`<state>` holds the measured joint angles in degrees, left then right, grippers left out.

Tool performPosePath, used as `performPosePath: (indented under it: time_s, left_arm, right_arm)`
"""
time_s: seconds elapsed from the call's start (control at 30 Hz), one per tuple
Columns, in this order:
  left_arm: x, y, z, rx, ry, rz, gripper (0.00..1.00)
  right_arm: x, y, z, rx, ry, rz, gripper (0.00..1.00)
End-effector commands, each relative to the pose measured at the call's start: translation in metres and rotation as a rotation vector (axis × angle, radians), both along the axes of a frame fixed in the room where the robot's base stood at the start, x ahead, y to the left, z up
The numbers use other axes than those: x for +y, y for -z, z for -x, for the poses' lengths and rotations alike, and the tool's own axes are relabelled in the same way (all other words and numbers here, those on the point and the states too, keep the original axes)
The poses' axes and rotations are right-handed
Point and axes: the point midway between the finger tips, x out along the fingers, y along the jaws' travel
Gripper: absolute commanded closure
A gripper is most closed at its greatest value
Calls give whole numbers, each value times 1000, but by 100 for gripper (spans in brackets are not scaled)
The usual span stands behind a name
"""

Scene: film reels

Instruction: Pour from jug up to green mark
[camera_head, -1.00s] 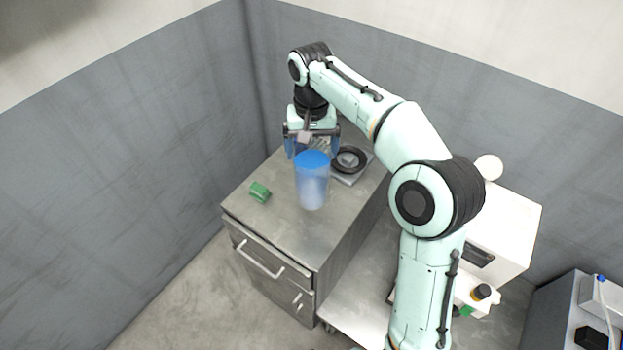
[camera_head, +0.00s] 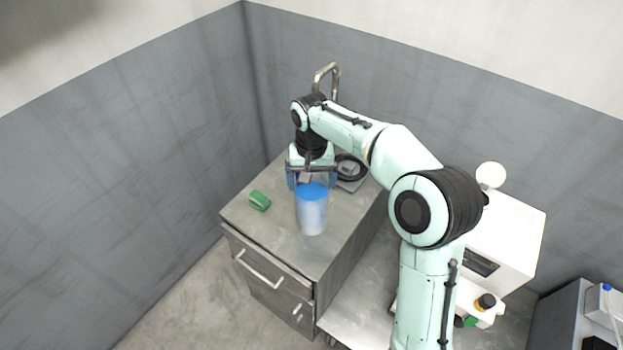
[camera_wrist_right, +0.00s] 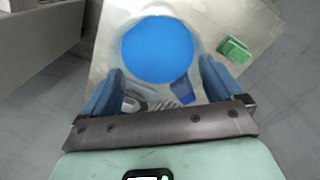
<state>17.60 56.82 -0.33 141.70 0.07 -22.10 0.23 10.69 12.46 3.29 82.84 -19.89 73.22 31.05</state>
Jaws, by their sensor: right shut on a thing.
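A clear jug (camera_head: 312,216) with blue liquid (camera_wrist_right: 158,49) stands upright near the front of the grey cabinet top (camera_head: 270,228). My right gripper (camera_head: 312,181) is behind the jug at its upper part, with a blue finger on each side, and is shut on it. In the right wrist view my fingers (camera_wrist_right: 160,90) show in front of the round blue surface. I cannot make out a green mark on any vessel. A faint clear patch below the jug is too unclear to name. My left gripper is not in view.
A small green object (camera_head: 259,201) lies on the cabinet top to the left. A grey device with a black ring (camera_head: 348,168) sits behind right. A metal arch (camera_head: 327,77) rises at the back. A white machine (camera_head: 508,235) stands at right.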

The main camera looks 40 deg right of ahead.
Motion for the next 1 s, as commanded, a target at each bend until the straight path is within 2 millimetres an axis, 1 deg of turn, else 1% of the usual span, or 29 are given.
performPosePath:
  time_s: [0.13,0.17,0.2,0.4,0.53,0.67,0.9,1.0]
  left_arm:
    - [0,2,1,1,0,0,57]
    - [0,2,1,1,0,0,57]
    - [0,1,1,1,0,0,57]
    - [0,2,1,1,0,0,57]
    - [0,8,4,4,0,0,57]
    - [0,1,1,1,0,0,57]
    - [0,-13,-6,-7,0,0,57]
    - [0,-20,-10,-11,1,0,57]
  right_arm:
    - [0,1,0,-4,0,1,91]
    - [0,3,0,0,0,0,3]
    - [0,3,0,0,0,0,0]
    - [0,3,0,0,0,0,0]
    - [0,6,0,0,1,0,0]
    - [0,-20,-1,-4,-1,1,0]
    - [0,-78,-2,-6,-1,1,0]
    - [0,-98,-2,-4,-1,1,0]
